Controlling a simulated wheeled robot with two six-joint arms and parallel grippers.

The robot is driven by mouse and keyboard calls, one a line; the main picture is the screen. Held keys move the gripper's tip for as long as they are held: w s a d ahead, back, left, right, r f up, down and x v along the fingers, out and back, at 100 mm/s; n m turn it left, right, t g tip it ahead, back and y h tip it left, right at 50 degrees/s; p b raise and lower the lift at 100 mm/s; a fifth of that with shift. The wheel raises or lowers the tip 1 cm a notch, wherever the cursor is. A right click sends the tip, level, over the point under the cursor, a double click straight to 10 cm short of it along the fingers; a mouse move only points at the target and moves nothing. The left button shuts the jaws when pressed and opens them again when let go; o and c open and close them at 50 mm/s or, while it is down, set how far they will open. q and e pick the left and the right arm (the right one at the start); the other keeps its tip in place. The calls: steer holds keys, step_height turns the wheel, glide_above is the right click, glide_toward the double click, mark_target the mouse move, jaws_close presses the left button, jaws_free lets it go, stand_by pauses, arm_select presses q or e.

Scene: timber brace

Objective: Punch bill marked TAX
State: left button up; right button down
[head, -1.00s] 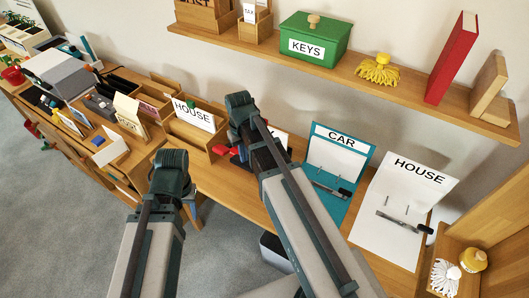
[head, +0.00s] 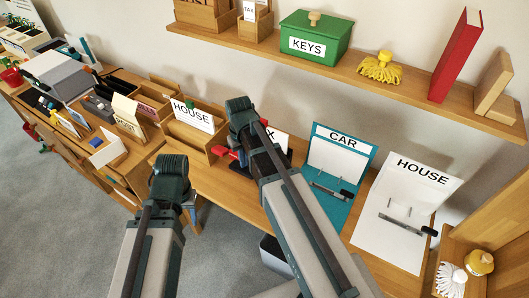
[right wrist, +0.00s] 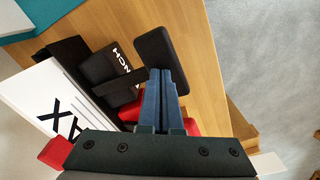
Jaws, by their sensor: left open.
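A white sheet lettered AX (right wrist: 50,110), its first letter hidden, stands at the left of the right wrist view. In the head view only its X (head: 272,133) shows behind my right arm. Beside it is a black punch (right wrist: 108,63) with part of its lettering showing and a dark pad (right wrist: 160,55). My right gripper (right wrist: 160,76) has its blue fingers together at the pad's lower edge; contact is unclear. My left gripper (head: 191,214) is open and empty, low in front of the desk edge.
A red part (head: 221,152) shows left of my right arm. A teal CAR board (head: 322,200) and a white HOUSE board (head: 400,245) stand to the right. A HOUSE box (head: 185,135) is to the left. A shelf above holds a green KEYS box (head: 315,28).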

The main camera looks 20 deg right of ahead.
steer(key=shift+f, duration=0.1)
steer(key=shift+s+a+f+b, duration=0.3)
steer(key=shift+a+f+b, duration=0.1)
steer(key=shift+f+b, duration=0.3)
steer(key=shift+r, duration=0.25)
step_height(320, 180, up, 9)
steer(key=p, duration=0.9)
steer(key=s+a+n+h, duration=0.1)
steer(key=s+a+n, duration=0.1)
steer(key=s+a, duration=0.7)
steer(key=s, duration=0.4)
steer(key=shift+s+a, duration=0.35)
